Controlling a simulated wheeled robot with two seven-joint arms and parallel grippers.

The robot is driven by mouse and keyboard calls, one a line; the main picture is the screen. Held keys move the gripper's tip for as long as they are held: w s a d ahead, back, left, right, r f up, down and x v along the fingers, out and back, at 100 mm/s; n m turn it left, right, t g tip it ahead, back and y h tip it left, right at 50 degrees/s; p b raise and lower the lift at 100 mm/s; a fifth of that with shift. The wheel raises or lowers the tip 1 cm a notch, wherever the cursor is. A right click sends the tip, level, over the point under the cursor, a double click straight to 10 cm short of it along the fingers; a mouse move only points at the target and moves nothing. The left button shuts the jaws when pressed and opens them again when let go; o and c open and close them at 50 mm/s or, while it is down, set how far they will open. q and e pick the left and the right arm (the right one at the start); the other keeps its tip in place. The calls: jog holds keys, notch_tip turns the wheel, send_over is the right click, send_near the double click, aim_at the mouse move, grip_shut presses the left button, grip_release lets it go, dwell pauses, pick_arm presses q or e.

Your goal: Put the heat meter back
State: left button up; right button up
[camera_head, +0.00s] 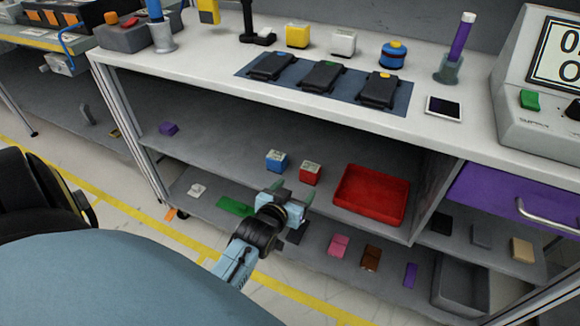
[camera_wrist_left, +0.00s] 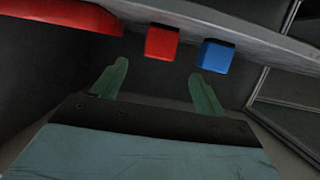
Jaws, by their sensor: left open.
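A small red box (camera_head: 310,173) with a pale printed top stands on the middle shelf, and a like blue box (camera_head: 276,161) stands just left of it. Nothing legible shows which one is the heat meter. My left gripper (camera_head: 292,191) is in front of the two boxes, at the shelf's front edge, with its green fingers apart and nothing between them. In the left wrist view, the red box (camera_wrist_left: 162,42) and blue box (camera_wrist_left: 215,56) lie beyond the fingertips (camera_wrist_left: 158,72), apart from them. My right gripper is out of view.
A red tray (camera_head: 371,195) sits right of the boxes, close to a divider. The white worktop (camera_head: 180,67) overhangs the shelf. A purple block (camera_head: 169,128) lies at the shelf's left. Pink (camera_head: 339,246) and brown (camera_head: 370,257) blocks lie on the lower shelf.

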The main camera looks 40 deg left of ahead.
pick_arm(q)
jog(key=s+d+m+g+h, duration=0.1)
jog(key=s+d+g, duration=0.4)
jog(key=s, duration=0.6)
jog(key=s+d+r+m+g+h, duration=0.1)
jog(key=s+d+g, duration=0.4)
jog(key=s, duration=0.6)
jog(key=m+h, duration=0.1)
jog(key=m, duration=0.1)
jog(key=shift+s+d+r+m, duration=0.15)
jog(key=shift+d+r+m, duration=0.15)
